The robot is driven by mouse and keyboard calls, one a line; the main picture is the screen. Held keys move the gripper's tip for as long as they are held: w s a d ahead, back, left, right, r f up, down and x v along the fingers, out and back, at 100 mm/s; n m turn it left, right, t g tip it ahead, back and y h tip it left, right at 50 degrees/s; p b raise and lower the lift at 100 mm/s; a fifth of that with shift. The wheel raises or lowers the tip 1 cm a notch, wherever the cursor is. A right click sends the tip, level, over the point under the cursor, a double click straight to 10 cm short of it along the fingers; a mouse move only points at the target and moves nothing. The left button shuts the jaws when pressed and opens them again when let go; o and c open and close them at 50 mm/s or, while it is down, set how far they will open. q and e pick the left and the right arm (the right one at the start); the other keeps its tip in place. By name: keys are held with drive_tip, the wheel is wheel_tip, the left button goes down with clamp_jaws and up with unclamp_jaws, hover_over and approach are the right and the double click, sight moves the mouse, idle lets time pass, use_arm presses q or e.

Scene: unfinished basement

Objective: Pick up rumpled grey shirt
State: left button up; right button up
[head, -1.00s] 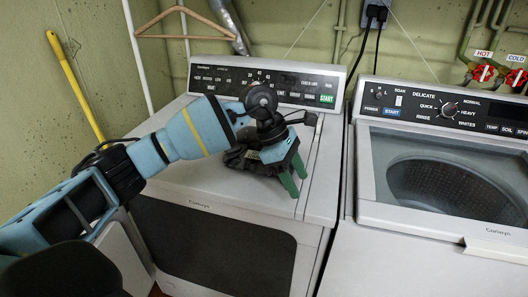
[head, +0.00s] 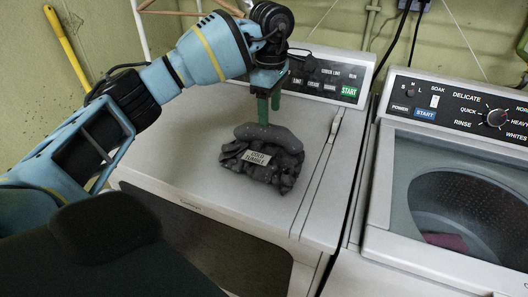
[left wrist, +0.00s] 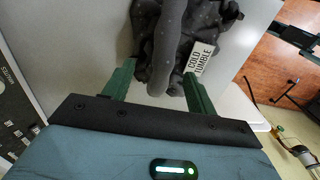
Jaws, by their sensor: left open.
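The rumpled dark grey shirt (head: 284,164) lies in a heap on the white dryer top (head: 195,150), with a pale "COLD TUMBLE" tag (head: 257,158) on it. A smooth rolled fold lies along its back edge. My left gripper (head: 269,113) points down at that back edge, with its green fingertips right at the fold. In the left wrist view the fingers (left wrist: 158,70) are apart, and the dark speckled fold (left wrist: 168,45) lies between them, not clamped. I cannot tell whether the fingertips touch it. My right gripper is not in view.
A control panel (head: 322,80) rises along the dryer's back. A washer (head: 380,205) stands close on the right, with a reddish cloth (head: 445,241) in its drum. A yellow pole (head: 68,48) leans at the left wall. The dryer top around the shirt is clear.

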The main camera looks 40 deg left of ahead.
sight(268, 129)
use_arm(q)
drive_tip(key=shift+f, duration=0.35)
drive_tip(key=f, duration=0.3)
drive_tip(key=shift+s+f+p, duration=0.3)
drive_tip(key=shift+s+f, duration=0.05)
drive_tip(key=shift+f, duration=0.65)
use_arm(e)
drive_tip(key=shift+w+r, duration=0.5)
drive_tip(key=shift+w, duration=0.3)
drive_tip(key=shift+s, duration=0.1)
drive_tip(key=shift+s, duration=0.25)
use_arm(q)
drive_tip(key=shift+f, duration=0.25)
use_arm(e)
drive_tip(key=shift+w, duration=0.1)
